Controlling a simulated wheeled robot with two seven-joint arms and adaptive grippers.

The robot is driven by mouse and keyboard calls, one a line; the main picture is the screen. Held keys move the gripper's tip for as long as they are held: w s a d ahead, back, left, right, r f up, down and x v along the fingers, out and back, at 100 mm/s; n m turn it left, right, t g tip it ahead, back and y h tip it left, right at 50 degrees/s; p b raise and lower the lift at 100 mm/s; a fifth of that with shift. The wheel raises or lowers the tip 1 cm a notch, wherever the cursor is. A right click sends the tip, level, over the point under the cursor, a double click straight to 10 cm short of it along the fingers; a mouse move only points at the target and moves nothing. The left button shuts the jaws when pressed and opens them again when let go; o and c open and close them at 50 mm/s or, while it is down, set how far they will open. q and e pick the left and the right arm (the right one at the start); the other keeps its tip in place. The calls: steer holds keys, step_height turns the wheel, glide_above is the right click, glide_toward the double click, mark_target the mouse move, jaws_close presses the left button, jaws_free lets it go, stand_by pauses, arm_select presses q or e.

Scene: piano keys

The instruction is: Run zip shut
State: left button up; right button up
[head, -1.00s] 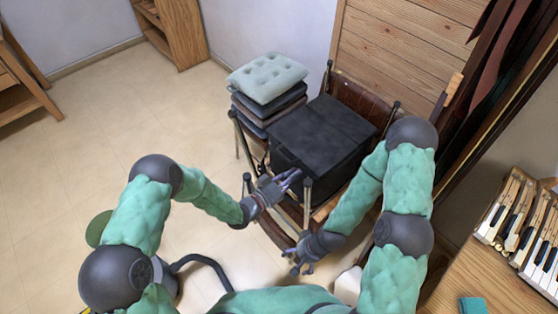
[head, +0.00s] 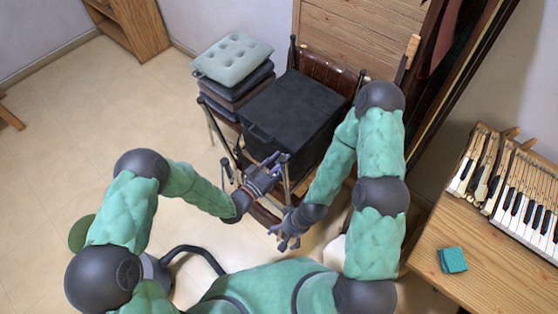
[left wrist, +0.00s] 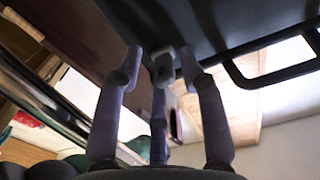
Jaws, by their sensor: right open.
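A black boxy case (head: 292,112) sits on a chair with a brown back (head: 329,77). My left gripper (head: 273,167) is at the near lower edge of the case. In the left wrist view its fingers (left wrist: 161,72) point up toward the dark case, with a black handle (left wrist: 272,72) to their right. I cannot tell whether the fingers touch the case or pinch anything. My right gripper (head: 287,236) is open and empty, below and to the right of the left one, apart from the case. No zip or zip pull can be made out.
A stack of cushions (head: 233,60) stands left of the case. Chair posts rise close to both grippers. A wooden table (head: 425,250) with piano keys (head: 520,190) and a teal block (head: 452,260) is at the right.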

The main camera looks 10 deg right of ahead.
arm_select(q)
steer(key=shift+a+f, duration=0.1)
steer(key=shift+a, duration=0.05)
steer(key=shift+s+a, duration=0.1)
steer(key=shift+a, duration=0.1)
steer(key=v, duration=1.1)
steer(key=shift+s+a, duration=0.1)
steer(key=a+f+n+g+y, duration=0.3)
steer(key=a+f+n+y, duration=0.35)
steer(key=f, duration=0.45)
steer(key=s+a+f+n+g+y, duration=0.2)
steer(key=s+a+n+g, duration=0.1)
steer(key=s, duration=0.3)
steer(key=s+a+f+n+g+y, duration=0.2)
steer(key=s+a+f+n+g, duration=0.1)
steer(key=s, duration=0.3)
steer(key=shift+f+n+g+p, duration=0.2)
steer(key=shift+n+g+p, duration=0.2)
steer(key=shift+g, duration=0.2)
steer(key=shift+w+a, duration=0.1)
stand_by(1.3)
